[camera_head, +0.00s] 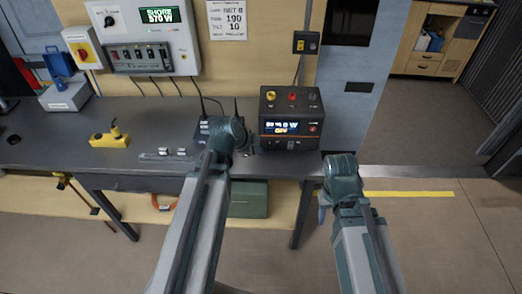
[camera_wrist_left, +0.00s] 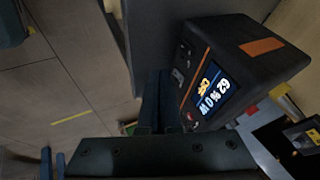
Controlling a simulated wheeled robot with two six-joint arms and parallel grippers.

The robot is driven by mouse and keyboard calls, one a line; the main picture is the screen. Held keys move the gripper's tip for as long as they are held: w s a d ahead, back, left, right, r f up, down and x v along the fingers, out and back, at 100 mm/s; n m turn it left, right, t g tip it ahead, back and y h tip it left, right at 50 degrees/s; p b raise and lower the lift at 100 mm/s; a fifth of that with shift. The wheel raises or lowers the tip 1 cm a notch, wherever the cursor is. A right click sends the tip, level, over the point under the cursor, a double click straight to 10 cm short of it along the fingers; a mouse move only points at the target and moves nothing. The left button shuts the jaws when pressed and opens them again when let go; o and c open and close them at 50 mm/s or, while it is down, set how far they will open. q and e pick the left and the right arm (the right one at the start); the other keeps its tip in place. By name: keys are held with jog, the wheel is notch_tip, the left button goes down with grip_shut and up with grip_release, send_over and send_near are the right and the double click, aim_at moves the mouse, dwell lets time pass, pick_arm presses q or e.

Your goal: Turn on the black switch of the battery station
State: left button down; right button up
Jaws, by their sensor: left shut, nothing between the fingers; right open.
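The battery station (camera_head: 268,112) is a dark box with orange trim at the bench's front edge, right of centre. In the left wrist view the battery station (camera_wrist_left: 265,70) appears turned sideways, its lit screen (camera_wrist_left: 211,88) reading 62 %, 0 W and what looks like an orange OFF. A red spot sits beside the screen. I cannot make out the black switch clearly. My left gripper (camera_head: 246,148) is shut and empty, just left of the station's front; its dark fingers (camera_wrist_left: 157,98) show close to the front face, contact unclear. My right gripper (camera_head: 324,204) is open, in front of the bench.
A wall panel (camera_head: 150,38) with a lit display hangs behind the bench (camera_head: 60,140). A yellow tool (camera_head: 109,139) and a small blue-topped box (camera_head: 64,95) stand on the left. A small black box with a yellow mark (camera_head: 306,43) is on the wall above the station. Open floor lies right.

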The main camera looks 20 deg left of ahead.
aim_at(270, 145)
pick_arm(q)
jog(key=b+x, duration=0.7)
jog(key=x, duration=0.2)
jog(key=shift+a+f, duration=0.1)
jog(key=shift+f, duration=0.15)
jog(key=shift+w+a+f+b, duration=0.1)
jog(key=shift+w+a+b, duration=0.15)
jog(key=shift+w, duration=0.75)
jog(key=shift+w+a+b, duration=0.15)
jog(key=shift+w+a, duration=0.1)
jog(key=shift+w, duration=0.8)
jog(key=shift+w+f, duration=0.15)
jog(key=shift+w, duration=0.1)
jog(key=shift+a, duration=0.1)
